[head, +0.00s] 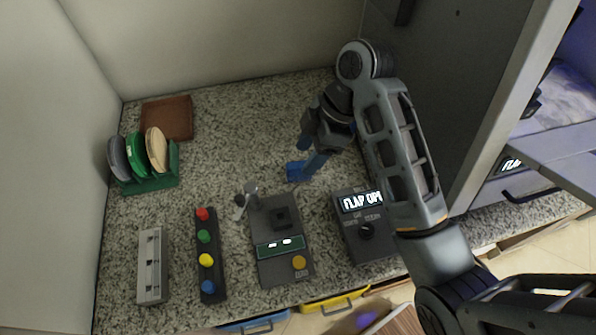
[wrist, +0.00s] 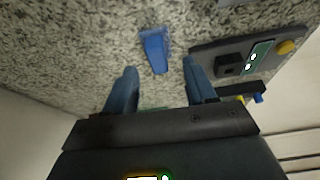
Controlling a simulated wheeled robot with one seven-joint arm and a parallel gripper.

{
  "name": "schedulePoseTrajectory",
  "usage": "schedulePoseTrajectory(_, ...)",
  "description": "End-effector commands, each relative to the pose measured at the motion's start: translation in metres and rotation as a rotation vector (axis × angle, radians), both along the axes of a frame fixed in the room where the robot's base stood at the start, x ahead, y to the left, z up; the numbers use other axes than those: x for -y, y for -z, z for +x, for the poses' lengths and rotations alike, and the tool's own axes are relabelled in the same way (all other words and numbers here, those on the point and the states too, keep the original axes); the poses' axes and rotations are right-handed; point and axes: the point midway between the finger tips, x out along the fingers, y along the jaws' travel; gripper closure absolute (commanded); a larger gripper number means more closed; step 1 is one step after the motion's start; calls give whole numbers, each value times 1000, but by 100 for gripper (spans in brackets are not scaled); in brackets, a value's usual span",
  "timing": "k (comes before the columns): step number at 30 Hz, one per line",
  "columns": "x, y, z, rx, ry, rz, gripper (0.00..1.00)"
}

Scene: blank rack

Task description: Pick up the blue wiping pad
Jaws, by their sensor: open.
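The blue wiping pad (head: 295,172) lies on the speckled counter, behind the grey device with the yellow knob. My gripper (head: 308,160) is just above and beside it in the head view, with its fingers pointing down and partly overlapping it. In the wrist view the pad (wrist: 154,50) lies beyond the fingertips, between their lines. My gripper (wrist: 158,68) is open and empty there, with a blue finger on each side of the gap. I cannot tell the exact height of the fingertips over the counter.
The grey device (head: 278,240) with a small lever stands in front of the pad. A dark box with a lit display (head: 364,228) is to its right. A button strip (head: 207,255), a grey block (head: 152,265), a green rack (head: 150,182) and a brown board (head: 167,119) stand left.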

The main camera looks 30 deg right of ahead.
Motion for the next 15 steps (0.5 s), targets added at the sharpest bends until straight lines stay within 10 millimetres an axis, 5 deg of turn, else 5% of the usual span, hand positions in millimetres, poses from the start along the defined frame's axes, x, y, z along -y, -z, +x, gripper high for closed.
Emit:
schedulePoseTrajectory(7, -11, 32, 7, -3, -2, 1, 45)
schedulePoseTrajectory(15, -13, 38, 9, 0, -1, 0, 45)
